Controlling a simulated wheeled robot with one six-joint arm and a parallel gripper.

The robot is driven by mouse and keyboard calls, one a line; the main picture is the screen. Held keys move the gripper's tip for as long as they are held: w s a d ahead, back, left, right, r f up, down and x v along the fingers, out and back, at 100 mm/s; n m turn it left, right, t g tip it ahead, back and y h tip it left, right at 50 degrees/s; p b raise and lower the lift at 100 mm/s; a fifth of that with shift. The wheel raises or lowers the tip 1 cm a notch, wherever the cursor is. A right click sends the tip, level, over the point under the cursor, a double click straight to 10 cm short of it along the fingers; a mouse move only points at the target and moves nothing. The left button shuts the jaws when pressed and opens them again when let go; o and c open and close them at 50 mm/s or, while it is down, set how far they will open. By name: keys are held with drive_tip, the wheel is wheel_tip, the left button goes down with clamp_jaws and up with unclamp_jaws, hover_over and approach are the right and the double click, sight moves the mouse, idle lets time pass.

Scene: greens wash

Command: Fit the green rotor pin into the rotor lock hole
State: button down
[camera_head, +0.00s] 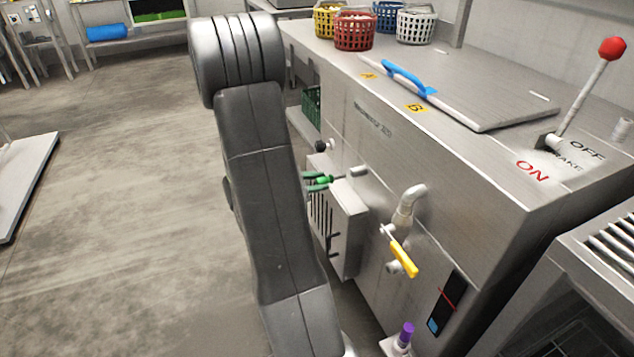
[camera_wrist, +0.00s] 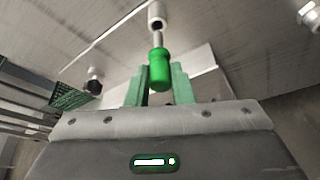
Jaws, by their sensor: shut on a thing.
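The green rotor pin (camera_wrist: 159,70) has a green handle and a thin metal shank. My gripper (camera_wrist: 158,84) is shut on its handle, with a green finger on each side. In the wrist view the shank points at a pale metal socket (camera_wrist: 157,13), the rotor lock hole. The tip meets the socket's dark mouth; I cannot tell how far inside it is. In the head view the pin (camera_head: 322,181) lies nearly level, pointing right at the socket (camera_head: 358,171) on the machine's front. My arm hides part of the gripper there.
The steel washer (camera_head: 450,190) fills the right, with a grey box (camera_head: 350,232) on its front below the socket. A bent pipe (camera_head: 410,200) and yellow-handled valve (camera_head: 404,259) stick out nearby. The red-knobbed brake lever (camera_head: 590,90) leans by OFF. Open floor lies left.

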sight(331, 177)
drive_tip(key=shift+w+d+b, duration=0.3)
drive_tip(key=shift+w+d, duration=0.05)
drive_tip(key=shift+d, duration=0.45)
drive_tip(key=shift+w+d+b, duration=0.3)
drive_tip(key=shift+d, duration=0.5)
drive_tip(key=shift+w+d+b, duration=0.3)
drive_tip(key=shift+w+d, duration=0.05)
drive_tip(key=shift+d, duration=0.45)
drive_tip(key=c, duration=1.2)
unclamp_jaws()
drive_tip(key=shift+d, duration=0.1)
drive_tip(key=p+v, duration=0.4)
drive_tip(key=v, duration=0.9)
drive_tip(key=shift+s+a+r, duration=0.2)
drive_tip(key=shift+a, duration=0.1)
drive_tip(key=b+x, duration=0.4)
drive_tip(key=x, duration=1)
drive_tip(key=shift+a+f, duration=0.1)
drive_tip(key=shift+a, duration=0.15)
